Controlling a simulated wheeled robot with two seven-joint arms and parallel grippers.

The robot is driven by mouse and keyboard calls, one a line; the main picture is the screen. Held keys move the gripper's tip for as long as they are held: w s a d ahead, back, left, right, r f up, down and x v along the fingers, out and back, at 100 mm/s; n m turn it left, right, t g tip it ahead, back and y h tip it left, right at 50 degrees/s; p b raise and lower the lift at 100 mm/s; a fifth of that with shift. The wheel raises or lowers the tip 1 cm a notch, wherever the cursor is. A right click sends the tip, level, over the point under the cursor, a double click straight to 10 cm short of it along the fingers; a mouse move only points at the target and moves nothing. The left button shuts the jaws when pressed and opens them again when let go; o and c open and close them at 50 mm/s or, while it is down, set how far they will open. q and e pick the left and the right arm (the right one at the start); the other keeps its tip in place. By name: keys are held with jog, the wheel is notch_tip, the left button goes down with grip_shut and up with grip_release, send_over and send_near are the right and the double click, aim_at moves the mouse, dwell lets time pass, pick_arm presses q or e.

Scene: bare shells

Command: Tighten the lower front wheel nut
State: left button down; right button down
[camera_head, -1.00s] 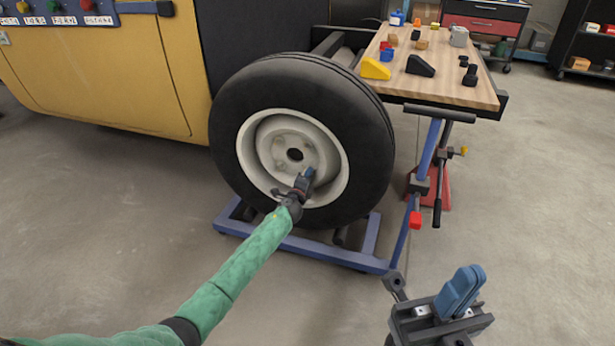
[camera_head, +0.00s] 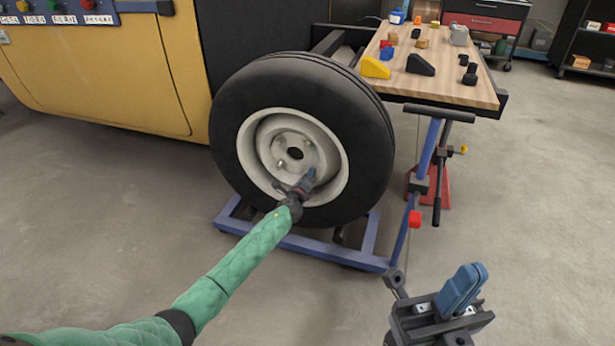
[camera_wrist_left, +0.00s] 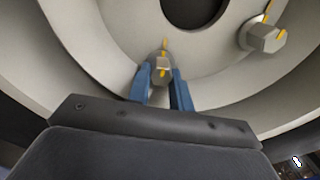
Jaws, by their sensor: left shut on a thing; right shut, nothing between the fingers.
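The wheel (camera_head: 270,190) stands upright with a black tyre and a pale rim. My left gripper (camera_head: 303,183) is at the lower part of the rim, and its hand hides the nut in the head view. In the left wrist view its blue fingers (camera_wrist_left: 163,90) are shut around the lower front wheel nut (camera_wrist_left: 162,68), a grey hexagonal nut with a yellow mark. A yellow line on the rim is just above it and looks roughly in line. Another marked nut (camera_wrist_left: 265,38) is to the right. My right gripper (camera_head: 462,290) is shut and empty, low at the right.
A blue frame (camera_head: 372,240) is under the wheel. A blue stand with a dark crossbar (camera_head: 440,113) is just right of the tyre. A wooden workbench (camera_head: 450,90) with several small objects is behind it. A yellow vehicle body (camera_head: 110,90) is at the left. The floor in front is clear.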

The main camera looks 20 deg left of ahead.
pick_arm(q)
jog(key=c, duration=1.3)
grip_release()
jog(key=shift+f, duration=0.1)
jog(key=shift+o, duration=0.2)
jog(key=shift+s, duration=0.15)
jog(key=s+p, duration=0.2)
jog(key=s, duration=0.5)
jog(key=shift+s, duration=0.3)
jog(key=shift+a, duration=0.1)
